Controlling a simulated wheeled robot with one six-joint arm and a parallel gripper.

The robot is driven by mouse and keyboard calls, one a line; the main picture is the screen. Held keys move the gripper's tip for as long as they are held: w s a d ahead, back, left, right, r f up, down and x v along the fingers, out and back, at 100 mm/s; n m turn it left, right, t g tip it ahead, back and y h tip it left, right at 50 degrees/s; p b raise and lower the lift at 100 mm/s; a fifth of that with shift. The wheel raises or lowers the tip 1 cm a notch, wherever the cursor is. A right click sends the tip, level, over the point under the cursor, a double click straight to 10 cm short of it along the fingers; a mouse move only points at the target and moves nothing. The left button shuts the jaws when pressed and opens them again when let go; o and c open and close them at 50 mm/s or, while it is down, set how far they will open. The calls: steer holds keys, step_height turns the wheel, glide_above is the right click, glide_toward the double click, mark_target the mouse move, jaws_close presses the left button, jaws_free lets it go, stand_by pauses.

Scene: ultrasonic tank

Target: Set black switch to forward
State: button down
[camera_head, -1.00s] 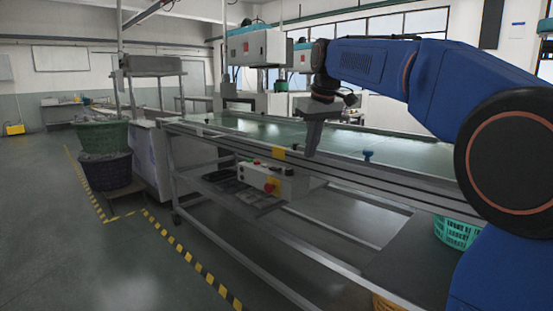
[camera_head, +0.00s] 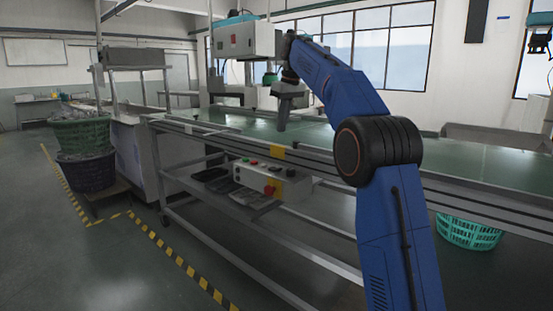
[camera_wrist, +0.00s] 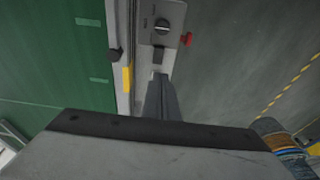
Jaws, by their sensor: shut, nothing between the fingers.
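A grey control box (camera_head: 290,187) hangs on the near side of the conveyor frame, with several small buttons on it and a red knob. In the wrist view the box's face (camera_wrist: 150,8) is at the top centre. A round dark switch (camera_wrist: 162,26) with a light pointer mark sits on it; I cannot read its setting. A second dark switch (camera_wrist: 158,53) is closer to my fingers, and a red knob (camera_wrist: 186,39) sticks out on the right. My gripper (camera_head: 282,129) is shut and empty, pointing down above the conveyor edge. Its fingertips (camera_wrist: 159,78) appear just short of the box in the wrist view.
The green conveyor belt (camera_head: 440,160) runs along behind the box. Black trays (camera_head: 212,174) lie left of the box. A teal basket (camera_head: 468,232) stands at right. Floor at front left is clear.

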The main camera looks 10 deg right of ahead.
steer(key=shift+w, duration=0.3)
steer(key=shift+f, duration=0.1)
glide_above(276, 168)
steer(key=f, duration=0.8)
steer(key=s+f, duration=0.1)
steer(key=f, duration=0.3)
steer(key=shift+d, duration=0.2)
steer(key=shift+x, duration=0.8)
steer(key=shift+s+d, duration=0.1)
steer(key=shift+d, duration=0.05)
steer(key=shift+s+d+f+t+y, duration=0.2)
steer(key=shift+s+f+t+y, duration=0.1)
steer(key=shift+t+y, duration=0.1)
steer(key=shift+w+a+f, duration=0.1)
